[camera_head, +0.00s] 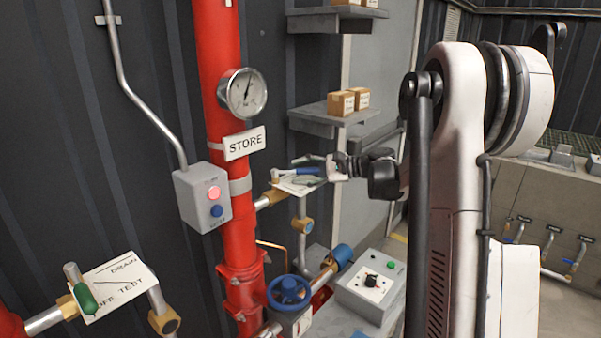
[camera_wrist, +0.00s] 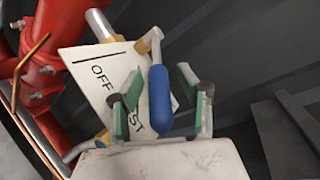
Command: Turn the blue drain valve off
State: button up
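The blue drain valve handle (camera_wrist: 159,98) hangs from a silver lever on a brass fitting (camera_wrist: 149,40) in the wrist view. In the head view the blue handle (camera_head: 308,170) lies just left of my wrist. A white label plate (camera_wrist: 88,70) behind it reads OFF, with letters ending in ST partly hidden. My gripper (camera_wrist: 158,82) is open, with one green-padded finger on each side of the blue handle and gaps visible. My gripper also shows small in the head view (camera_head: 322,167). Contact with the handle is not visible.
Shelves with boxes (camera_head: 341,103) are above. A second plate with a green handle (camera_head: 85,298) is lower left. A blue handwheel (camera_head: 289,291) and control box (camera_head: 369,287) are below.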

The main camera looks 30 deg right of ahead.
jog(key=shift+c, duration=0.2)
grip_shut()
jog(key=shift+s, duration=0.1)
